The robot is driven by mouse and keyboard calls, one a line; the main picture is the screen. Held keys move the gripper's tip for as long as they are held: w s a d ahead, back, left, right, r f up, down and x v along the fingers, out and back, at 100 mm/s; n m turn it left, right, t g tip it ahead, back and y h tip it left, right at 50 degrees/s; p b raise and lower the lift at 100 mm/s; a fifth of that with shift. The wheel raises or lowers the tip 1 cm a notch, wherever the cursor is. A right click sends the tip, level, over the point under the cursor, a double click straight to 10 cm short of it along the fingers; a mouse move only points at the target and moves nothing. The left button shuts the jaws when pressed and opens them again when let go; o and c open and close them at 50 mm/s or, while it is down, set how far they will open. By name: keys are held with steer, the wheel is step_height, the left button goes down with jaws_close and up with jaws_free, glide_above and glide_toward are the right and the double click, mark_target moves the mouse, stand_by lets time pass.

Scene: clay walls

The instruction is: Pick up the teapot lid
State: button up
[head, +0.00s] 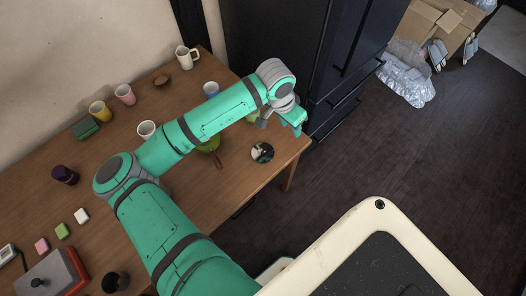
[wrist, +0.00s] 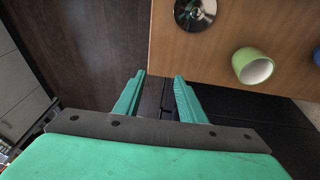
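A shiny round metal piece, which looks like the teapot lid (head: 262,152), lies on the wooden table near its right end. My gripper (head: 296,120) is above the table's right end, up and to the right of the lid in the head view. In the wrist view its two fingers (wrist: 160,77) are apart with nothing between them, and the lid is beyond the fingertips. No teapot is clearly visible.
A light green cup (wrist: 252,66) lies near the table edge in the wrist view. A dark cabinet (head: 335,70) rises beyond the table's right end.

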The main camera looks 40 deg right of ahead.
mark_target(263, 150)
steer(key=w+a+f+y, duration=0.1)
steer(key=w+a+y, duration=0.25)
steer(key=a, duration=0.45)
steer(key=shift+t, duration=0.3)
step_height(263, 150, down, 11)
steer(key=shift+w+a+r, duration=0.1)
steer(key=shift+w+r, duration=0.05)
steer(key=shift+r, duration=0.05)
jaws_close()
